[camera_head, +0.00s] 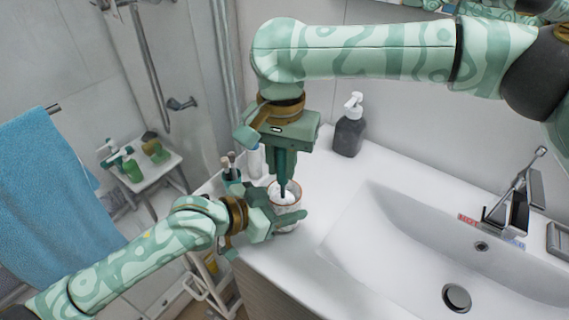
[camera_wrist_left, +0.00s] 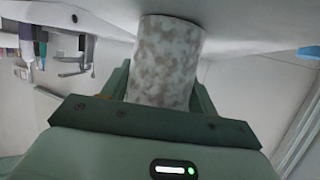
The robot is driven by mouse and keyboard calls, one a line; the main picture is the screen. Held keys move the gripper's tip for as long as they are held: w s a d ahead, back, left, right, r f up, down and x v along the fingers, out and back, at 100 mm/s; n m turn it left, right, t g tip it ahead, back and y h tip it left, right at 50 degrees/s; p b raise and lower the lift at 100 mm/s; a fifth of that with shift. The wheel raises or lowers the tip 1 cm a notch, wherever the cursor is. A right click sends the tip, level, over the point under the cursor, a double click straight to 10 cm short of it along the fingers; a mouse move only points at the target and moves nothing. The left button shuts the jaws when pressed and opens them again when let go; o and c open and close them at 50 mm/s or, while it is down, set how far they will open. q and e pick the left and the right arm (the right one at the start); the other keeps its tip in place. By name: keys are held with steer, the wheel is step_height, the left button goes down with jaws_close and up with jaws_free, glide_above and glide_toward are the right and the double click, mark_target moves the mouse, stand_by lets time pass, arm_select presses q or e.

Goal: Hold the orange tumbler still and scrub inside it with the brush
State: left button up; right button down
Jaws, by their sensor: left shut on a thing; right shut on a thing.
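The tumbler (camera_head: 288,208) stands on the white counter left of the basin. It looks pale with an orange-brown rim in the head view, and mottled grey-white in the left wrist view (camera_wrist_left: 167,60). My left gripper (camera_head: 278,214) is shut around its side, with a finger on either side of it in the wrist view. My right gripper (camera_head: 284,168) is above the tumbler, pointing down and shut on the brush (camera_head: 283,188). The brush's dark shaft runs down into the tumbler's mouth. The brush head is hidden inside or too small to make out.
A dark soap dispenser (camera_head: 350,132) stands behind on the counter. A white bottle (camera_head: 256,161) and a cup of makeup brushes (camera_head: 231,172) stand close left of my right gripper. The basin (camera_head: 400,240) and tap (camera_head: 507,205) are to the right. The counter's left edge is near the tumbler.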

steer(key=shift+s+d, duration=0.2)
steer(key=shift+s, duration=0.55)
steer(key=shift+r, duration=1.5)
steer(key=shift+f, duration=1.55)
steer(key=shift+w+d+r, duration=0.15)
steer(key=shift+w+d, duration=0.1)
steer(key=shift+w, duration=0.5)
steer(key=shift+s+a, duration=0.5)
steer(key=shift+a, duration=0.1)
steer(key=shift+w, duration=0.35)
steer(key=shift+r, duration=0.5)
step_height(320, 180, up, 12)
glide_above(283, 156)
steer(key=shift+s+f, duration=0.1)
steer(key=shift+s, duration=0.05)
arm_select(q)
steer(key=o, duration=1)
